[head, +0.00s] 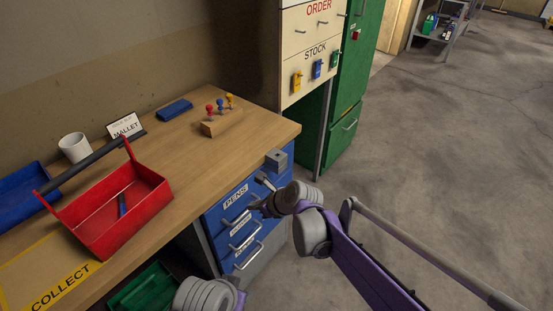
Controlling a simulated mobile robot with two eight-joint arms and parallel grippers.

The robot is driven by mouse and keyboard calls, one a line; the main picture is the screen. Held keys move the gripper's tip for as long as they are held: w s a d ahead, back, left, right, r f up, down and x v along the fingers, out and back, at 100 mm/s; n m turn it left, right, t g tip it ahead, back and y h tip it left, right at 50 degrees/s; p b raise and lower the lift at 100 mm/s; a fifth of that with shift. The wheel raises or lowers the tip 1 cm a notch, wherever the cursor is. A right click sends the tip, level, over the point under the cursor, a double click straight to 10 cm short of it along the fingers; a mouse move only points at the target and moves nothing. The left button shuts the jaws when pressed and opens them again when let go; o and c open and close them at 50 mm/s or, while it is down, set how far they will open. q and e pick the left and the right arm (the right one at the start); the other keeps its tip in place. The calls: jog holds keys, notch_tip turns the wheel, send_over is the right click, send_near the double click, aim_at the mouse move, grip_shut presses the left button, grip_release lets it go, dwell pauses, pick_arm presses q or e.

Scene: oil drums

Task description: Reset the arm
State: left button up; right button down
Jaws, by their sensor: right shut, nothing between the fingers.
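My right arm comes in from the lower right, with purple links and grey joints. Its gripper (256,205) is shut and empty. In the picture it overlaps the front of the blue drawer unit (247,187), close to the upper drawer handles; I cannot tell whether it touches them. A grey and purple part of my body shows at the bottom edge. My left gripper is not in view.
The wooden bench (190,158) holds a red tote (108,233) with a dark item inside, a blue tray (28,200), a white mug (75,147), a MALLET card (125,126) and a wooden block (222,123) with coloured pegs. A green crate (145,291) is below. Floor at right is clear.

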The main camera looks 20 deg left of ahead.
jog(key=s+d+r+n+t+h+p, duration=0.1)
jog(key=s+d+r+n, duration=0.15)
jog(key=d, duration=0.45)
jog(key=s+d+r+n+h+p, duration=0.1)
jog(key=d+r+n+p, duration=0.1)
jog(key=d+n, duration=0.35)
jog(key=s+d+r+n+t+h+p, duration=0.1)
jog(key=s+d+r, duration=0.15)
jog(key=d, duration=0.55)
jog(key=s+d+n+h+p, duration=0.4)
jog(key=s+d+n, duration=0.9)
jog(key=d, duration=0.6)
jog(key=s+r+h, duration=0.1)
jog(key=s, duration=0.1)
jog(key=shift+s+d+p, duration=0.3)
jog(key=shift+s+d, duration=0.05)
jog(key=shift+a, duration=0.1)
